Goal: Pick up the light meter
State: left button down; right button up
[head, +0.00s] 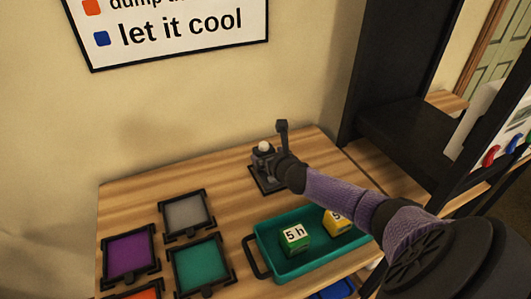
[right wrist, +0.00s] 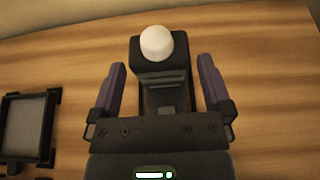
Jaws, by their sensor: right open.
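The light meter is a dark boxy device with a white dome on top. In the head view its white dome (head: 265,146) shows at the back of the wooden table, with much of the body hidden by my right gripper (head: 268,165). In the right wrist view the light meter (right wrist: 158,72) sits between the two fingers of my right gripper (right wrist: 161,85). The gripper is open, with one finger on each side and a visible gap to the meter on both sides. My left gripper is not in view.
A teal tray (head: 262,233) holds a green cube (head: 295,239) and a yellow cube (head: 337,222) under my right arm. Black-framed grey (head: 186,213), purple (head: 129,254) and teal (head: 199,265) squares lie at left. A dark shelf unit (head: 395,120) stands at right.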

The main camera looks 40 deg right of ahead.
jog(key=shift+x, duration=0.95)
jog(key=shift+s, duration=0.1)
jog(key=shift+a, duration=0.1)
grip_shut()
